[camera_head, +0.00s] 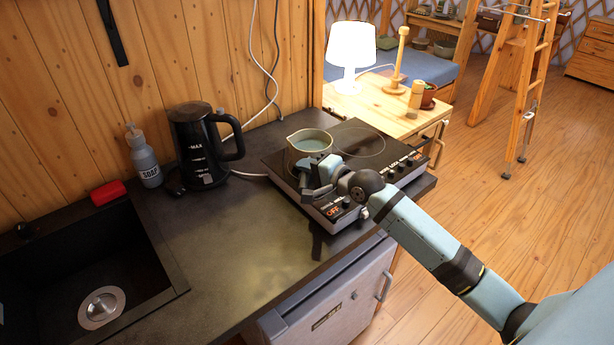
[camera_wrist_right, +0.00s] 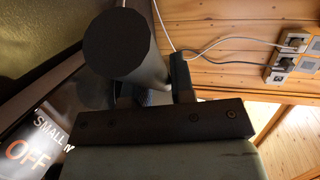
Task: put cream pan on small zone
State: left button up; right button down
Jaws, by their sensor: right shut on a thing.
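The cream pan (camera_head: 309,141) is at the left part of the black two-zone hob (camera_head: 385,165) in the head view, upright. I cannot tell whether its base touches the glass. A ringed zone (camera_head: 358,142) shows bare to its right; the surface under the pan is hidden. My right gripper (camera_head: 320,180) is at the near side of the pan, shut on its handle. In the right wrist view the handle's dark round end (camera_wrist_right: 115,45) shows by the gripper (camera_wrist_right: 148,88). My left gripper is not in view.
A black kettle (camera_head: 198,148), soap bottle (camera_head: 143,157) and red sponge (camera_head: 108,193) stand left of the hob, by the sink (camera_head: 165,265). A lamp (camera_head: 350,55) is on a wooden table behind. The hob knob label (camera_wrist_right: 32,145) reads "SMALL" and "OFF". The front counter is clear.

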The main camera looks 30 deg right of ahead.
jog(key=shift+f, duration=0.95)
jog(key=c, duration=1)
grip_release()
jog(key=shift+o, duration=0.2)
jog(key=shift+s, duration=0.1)
jog(key=v, duration=1.2)
jog(key=shift+b, duration=0.3)
